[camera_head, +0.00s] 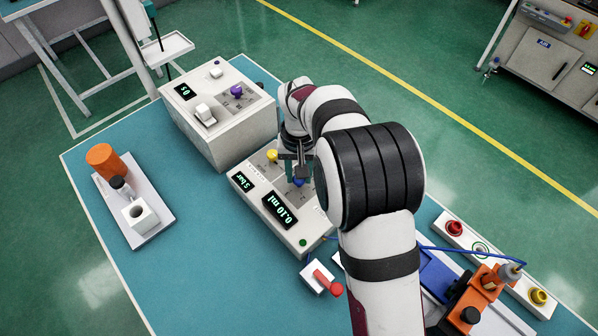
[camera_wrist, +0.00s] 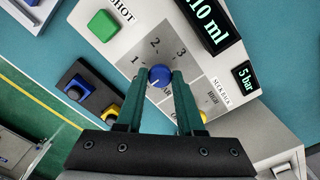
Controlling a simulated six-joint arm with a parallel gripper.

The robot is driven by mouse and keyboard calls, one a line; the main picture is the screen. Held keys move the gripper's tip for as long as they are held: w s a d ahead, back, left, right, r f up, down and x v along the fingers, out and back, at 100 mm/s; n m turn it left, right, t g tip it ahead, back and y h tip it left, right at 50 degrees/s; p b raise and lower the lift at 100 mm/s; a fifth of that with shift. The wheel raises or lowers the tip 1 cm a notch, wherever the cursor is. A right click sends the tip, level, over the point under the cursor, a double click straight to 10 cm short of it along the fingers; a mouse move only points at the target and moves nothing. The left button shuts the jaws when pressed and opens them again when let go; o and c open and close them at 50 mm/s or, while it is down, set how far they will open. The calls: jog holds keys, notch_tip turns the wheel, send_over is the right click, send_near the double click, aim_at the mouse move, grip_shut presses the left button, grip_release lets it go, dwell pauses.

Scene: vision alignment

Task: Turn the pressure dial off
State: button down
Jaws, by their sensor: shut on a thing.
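A small blue dial (camera_wrist: 160,76) sits on the grey marked panel of the dispenser box (camera_head: 250,207), with the numbers 1, 2 and 3 around it. My gripper (camera_wrist: 158,82) has its two green fingers on either side of this dial and is shut on it. In the head view the blue dial (camera_head: 298,182) shows just below the fingers of my gripper (camera_head: 297,168). The box's displays read 5 bar (camera_wrist: 244,77) and 0.10 ml (camera_head: 281,210). The fingers hide part of the markings around the dial.
A yellow dial (camera_head: 272,156) is close beside the fingers. A green button (camera_wrist: 103,26) is on the same box. A taller white box with a purple knob (camera_head: 236,90) stands behind. A red lever (camera_head: 326,282) stands in front.

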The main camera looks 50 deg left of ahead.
jog(key=c, duration=0.5)
grip_release()
notch_tip(320, 180, up, 16)
jog(key=shift+f, duration=0.1)
jog(key=w+d+r+m, duration=0.2)
jog(key=d, duration=0.5)
jog(key=w+d+r+m, duration=0.2)
jog(key=d, duration=0.5)
jog(key=s+d+m+y, duration=0.1)
jog(key=s+d+m, duration=0.15)
jog(key=d, duration=0.55)
jog(key=s+d+m, duration=0.2)
jog(key=d+m, duration=0.1)
jog(key=d, duration=0.4)
jog(key=s+d+f+m, duration=0.1)
jog(key=s+d, duration=0.2)
jog(key=s+d+f+m, duration=0.2)
jog(key=s, duration=0.2)
jog(key=s+d+f+m, duration=0.2)
jog(key=s+d, duration=0.1)
jog(key=s, duration=0.1)
jog(key=shift+d+f+y, duration=0.2)
jog(key=shift+d+y, duration=0.1)
jog(key=shift+y, duration=0.1)
